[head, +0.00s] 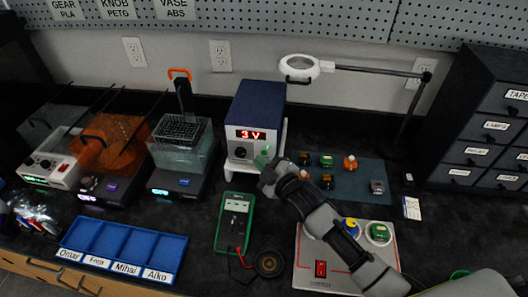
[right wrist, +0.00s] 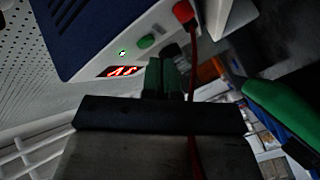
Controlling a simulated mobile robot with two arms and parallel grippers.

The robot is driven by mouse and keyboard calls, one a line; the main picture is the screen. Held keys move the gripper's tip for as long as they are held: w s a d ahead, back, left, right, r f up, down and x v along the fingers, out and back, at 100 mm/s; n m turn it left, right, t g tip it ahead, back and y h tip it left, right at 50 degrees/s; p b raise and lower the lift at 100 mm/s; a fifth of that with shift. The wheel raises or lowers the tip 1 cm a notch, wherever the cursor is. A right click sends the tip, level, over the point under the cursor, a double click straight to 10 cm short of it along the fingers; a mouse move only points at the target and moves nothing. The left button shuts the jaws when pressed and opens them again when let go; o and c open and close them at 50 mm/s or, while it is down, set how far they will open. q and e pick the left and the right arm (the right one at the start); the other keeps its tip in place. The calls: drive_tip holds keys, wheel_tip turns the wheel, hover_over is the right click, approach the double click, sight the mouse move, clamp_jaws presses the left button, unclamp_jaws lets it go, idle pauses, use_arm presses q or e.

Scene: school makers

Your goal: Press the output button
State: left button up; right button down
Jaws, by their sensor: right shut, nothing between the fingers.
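The blue power supply (head: 256,112) stands on a white stand at the back middle, its red display reading 3 V. The right wrist view shows its front panel (right wrist: 120,32) tilted, with a green button (right wrist: 147,41), a small lit green light (right wrist: 122,53) and a red terminal (right wrist: 183,12). I cannot read a label on the button. My right gripper (head: 264,158) is shut and empty in front of the panel's lower right. Its green fingers (right wrist: 165,76) point at the panel close to the green button; I cannot tell whether they touch. My left gripper is not in view.
A red lead (right wrist: 192,75) passes close beside my right fingers. A green multimeter (head: 234,222) lies in front of the supply. A mat (head: 345,184) with small parts and a white board with a red switch (head: 321,268) lie under my right arm. A magnifier lamp (head: 299,68) stands behind.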

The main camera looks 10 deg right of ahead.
drive_tip(key=shift+s+a, duration=0.1)
drive_tip(key=shift+s, duration=0.1)
drive_tip(key=s+p, duration=0.1)
drive_tip(key=s+a+p, duration=0.1)
drive_tip(key=s, duration=0.1)
drive_tip(key=s+a+p, duration=0.1)
drive_tip(key=s, duration=0.1)
drive_tip(key=shift+s+a, duration=0.1)
drive_tip(key=shift+s, duration=0.15)
idle(0.6)
